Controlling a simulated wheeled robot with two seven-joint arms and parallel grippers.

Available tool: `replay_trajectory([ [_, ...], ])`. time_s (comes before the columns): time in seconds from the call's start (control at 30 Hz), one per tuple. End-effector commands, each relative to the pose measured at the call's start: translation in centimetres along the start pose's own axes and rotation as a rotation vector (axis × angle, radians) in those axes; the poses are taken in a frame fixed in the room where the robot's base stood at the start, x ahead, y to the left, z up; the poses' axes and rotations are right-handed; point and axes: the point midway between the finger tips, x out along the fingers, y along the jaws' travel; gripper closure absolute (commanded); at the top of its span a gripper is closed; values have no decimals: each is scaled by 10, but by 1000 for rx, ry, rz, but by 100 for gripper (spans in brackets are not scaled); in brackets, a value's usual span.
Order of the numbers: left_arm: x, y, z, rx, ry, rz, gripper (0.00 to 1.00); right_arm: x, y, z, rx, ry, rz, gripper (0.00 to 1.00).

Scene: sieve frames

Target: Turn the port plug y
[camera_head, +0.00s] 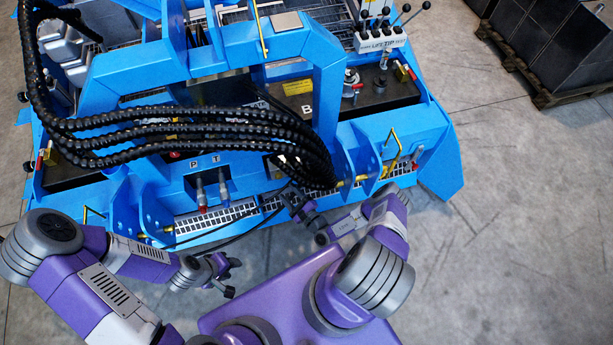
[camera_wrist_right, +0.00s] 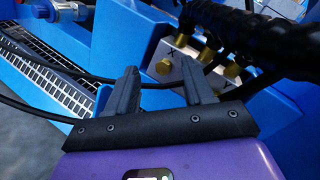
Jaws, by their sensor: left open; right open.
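In the right wrist view, a grey metal block (camera_wrist_right: 190,75) carries several brass plugs or fittings, one of them a brass plug (camera_wrist_right: 165,67) at its near left. In the head view my right gripper (camera_head: 296,200) is at the front of the blue machine (camera_head: 245,45), below the black hoses. My left gripper (camera_head: 228,278) is open and empty, in front of the machine.
Thick black hoses (camera_head: 190,130) hang over the machine's front and crowd the block's right side. A thin black cable (camera_wrist_right: 75,76) passes behind my right fingers. Fittings (camera_head: 200,195) stand under the P and T labels. A loaded pallet (camera_head: 555,45) is at far right; floor is clear at right.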

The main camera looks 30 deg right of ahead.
Motion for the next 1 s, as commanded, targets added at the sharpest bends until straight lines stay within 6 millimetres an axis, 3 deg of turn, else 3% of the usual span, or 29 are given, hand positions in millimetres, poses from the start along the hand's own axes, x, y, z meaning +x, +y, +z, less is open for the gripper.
replay_trajectory([
  [0.03, 1, 0, 0, 0, 0, 0, 57, -8, -13, -23, -22, 73, -104, 48],
  [0.1, 2, -1, 0, 0, 0, 0, 57, -19, -29, -46, -57, 156, -213, 48],
  [0.23, 3, -1, 0, 0, 0, 0, 57, -32, -45, -68, -97, 240, -317, 48],
  [0.37, 7, -3, 0, 0, 0, 0, 57, -23, -52, -75, -109, 254, -335, 48],
  [0.7, 23, -9, -1, 0, 0, 0, 57, 24, -68, -86, -107, 250, -330, 48],
  [1.0, 25, -9, -1, 0, 0, 0, 57, 34, -73, -87, -104, 251, -329, 48],
])
